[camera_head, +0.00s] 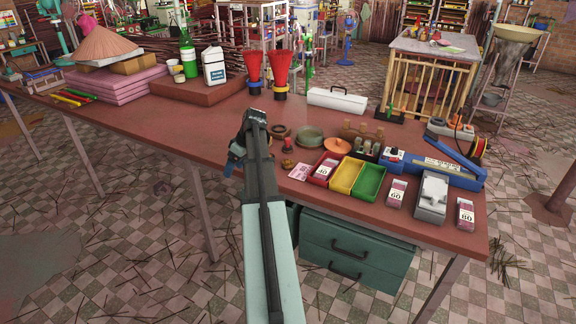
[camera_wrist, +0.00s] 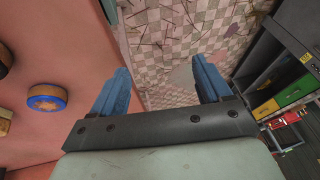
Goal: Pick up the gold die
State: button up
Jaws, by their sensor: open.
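My gripper (camera_head: 233,163) is at the front edge of the red-brown table, left of a cluster of small round parts. In the wrist view my gripper (camera_wrist: 161,76) has its two blue fingers wide apart with nothing between them. A round piece with a gold-orange, star-marked top and blue side (camera_wrist: 46,97) lies on the table left of the fingers, apart from them. I cannot tell for certain that it is the gold die. A dark ring (camera_head: 278,131) and a small reddish round part (camera_head: 287,164) lie right of my gripper in the head view.
A green-grey dish (camera_head: 310,135), an orange disc (camera_head: 338,146) and red, yellow (camera_head: 345,175) and green (camera_head: 368,182) trays stand to the right. The tabletop left of my gripper is clear. Floor shows beyond the front edge.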

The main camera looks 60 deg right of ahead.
jog(key=s+d+r+h, duration=0.1)
jog(key=s+d+r, duration=0.6)
jog(key=s+d, duration=0.2)
jog(key=h, duration=0.1)
send_near(288, 162)
jog(key=f, duration=0.2)
jog(key=w+f, duration=0.1)
jog(key=shift+a+m, duration=0.35)
jog(key=shift+m, duration=0.05)
jog(key=shift+d+x, duration=0.15)
jog(key=shift+x, duration=1.2)
jog(key=shift+d+x, duration=0.1)
jog(key=shift+x, duration=1.25)
jog(key=shift+c, duration=0.2)
jog(key=c, duration=1.2)
jog(key=shift+c, duration=0.2)
